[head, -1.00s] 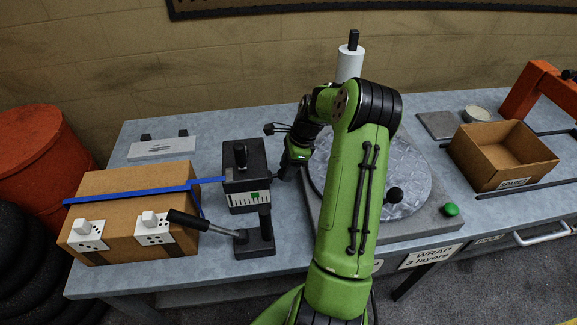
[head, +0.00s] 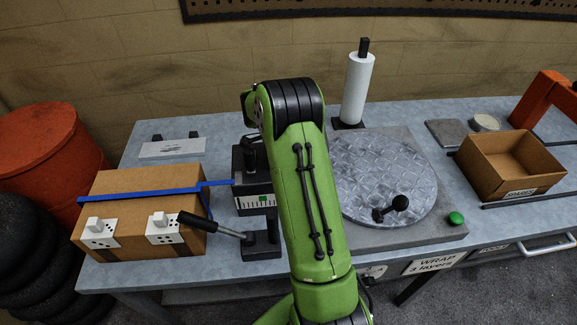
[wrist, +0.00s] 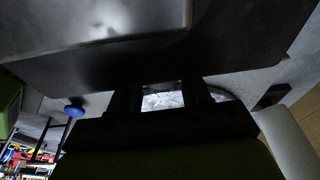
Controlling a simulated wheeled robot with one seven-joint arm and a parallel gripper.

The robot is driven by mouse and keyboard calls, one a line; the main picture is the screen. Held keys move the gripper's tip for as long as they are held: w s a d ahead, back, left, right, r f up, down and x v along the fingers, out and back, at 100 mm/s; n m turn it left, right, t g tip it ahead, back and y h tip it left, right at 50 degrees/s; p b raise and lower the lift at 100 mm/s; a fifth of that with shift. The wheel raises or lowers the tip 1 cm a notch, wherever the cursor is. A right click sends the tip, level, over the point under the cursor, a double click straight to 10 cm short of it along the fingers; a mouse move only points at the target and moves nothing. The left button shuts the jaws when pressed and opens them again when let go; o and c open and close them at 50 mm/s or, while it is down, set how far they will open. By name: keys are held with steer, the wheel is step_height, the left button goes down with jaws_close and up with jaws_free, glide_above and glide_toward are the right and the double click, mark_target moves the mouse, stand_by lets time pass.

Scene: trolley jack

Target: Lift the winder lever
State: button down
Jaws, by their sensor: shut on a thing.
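The strapping tool (head: 254,201) is a black block on a post, with a scale and a green mark on its front. A long lever with a black grip (head: 197,219) extends from its lower part to the left, tilted up toward the carton. A short dark part shows at the tool's top (head: 250,152). My gripper is hidden behind my arm in the head view, around the tool's upper part. In the wrist view my gripper (wrist: 163,98) has its dark fingers close against a large dark block (wrist: 100,45); the exact grip is hard to see.
A carton (head: 130,180) with blue strap (head: 130,194) stands left of the tool. Right are a round turntable (head: 385,165) with a black knob, a white roll (head: 357,88), a green button (head: 456,218) and an open box (head: 510,165).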

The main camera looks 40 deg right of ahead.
stand_by(0.4)
steer(key=c, duration=0.5)
jaws_free()
steer(key=p+v, duration=0.3)
steer(key=v, duration=1.2)
steer(key=shift+r, duration=0.35)
steer(key=shift+w+a, duration=0.1)
steer(key=shift+w, duration=0.05)
